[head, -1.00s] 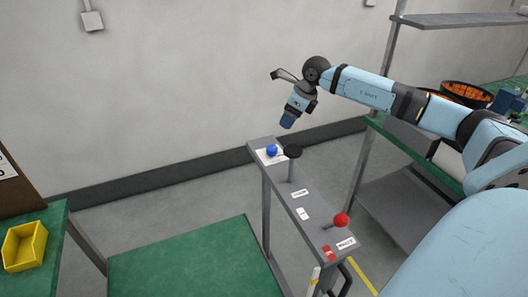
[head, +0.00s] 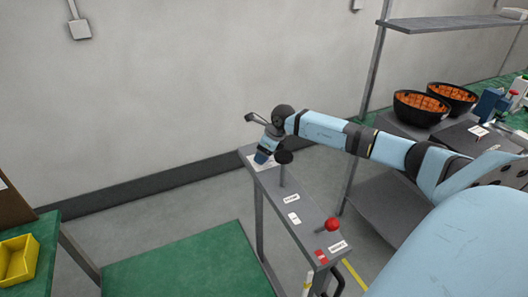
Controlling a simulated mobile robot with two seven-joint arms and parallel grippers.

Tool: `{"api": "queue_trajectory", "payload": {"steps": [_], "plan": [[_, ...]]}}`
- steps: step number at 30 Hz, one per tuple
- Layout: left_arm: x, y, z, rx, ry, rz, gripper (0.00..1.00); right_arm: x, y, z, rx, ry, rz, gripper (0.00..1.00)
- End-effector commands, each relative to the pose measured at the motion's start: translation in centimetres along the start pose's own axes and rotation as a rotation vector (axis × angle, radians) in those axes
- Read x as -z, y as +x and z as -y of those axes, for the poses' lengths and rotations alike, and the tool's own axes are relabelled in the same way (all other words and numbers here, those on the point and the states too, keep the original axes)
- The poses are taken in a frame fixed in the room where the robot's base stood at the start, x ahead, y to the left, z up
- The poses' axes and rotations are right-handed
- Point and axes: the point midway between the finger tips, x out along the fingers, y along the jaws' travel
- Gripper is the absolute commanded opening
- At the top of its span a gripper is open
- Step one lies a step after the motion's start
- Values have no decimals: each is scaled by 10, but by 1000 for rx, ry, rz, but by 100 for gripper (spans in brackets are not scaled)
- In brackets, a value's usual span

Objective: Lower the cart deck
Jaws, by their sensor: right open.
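The cart deck (head: 185,265) is a flat green top at the lower middle. A narrow grey rail (head: 316,225) runs along its right side, bearing a black-knobbed lever (head: 284,157), a red-knobbed lever (head: 332,224) and small white labels. The red knob leans over the rail's near part. My right gripper (head: 261,161) points down at the far end of the rail, just left of the black knob, and covers the place of the blue knob there. Whether it touches that knob cannot be told. Its fingers are open and hold nothing visible. My left gripper is not in view.
A yellow bin (head: 18,258) sits on a green table at the left. At the right are a grey shelf (head: 450,22), two dark bowls of orange items (head: 420,106) and a bench. A wall closes the back. Floor shows between table and deck.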

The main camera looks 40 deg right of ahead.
Motion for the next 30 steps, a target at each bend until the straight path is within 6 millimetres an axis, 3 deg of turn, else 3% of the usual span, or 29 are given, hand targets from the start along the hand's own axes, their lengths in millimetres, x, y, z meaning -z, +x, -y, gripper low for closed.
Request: {"api": "queue_trajectory", "payload": {"steps": [8,14,15,30], "plan": [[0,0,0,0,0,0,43,0,1,0,0,0,0,66],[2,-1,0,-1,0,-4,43,0,1,0,0,0,0,20],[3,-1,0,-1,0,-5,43,0,1,0,0,0,0,18],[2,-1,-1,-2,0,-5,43,0,1,-1,53,128,1,18]]}}
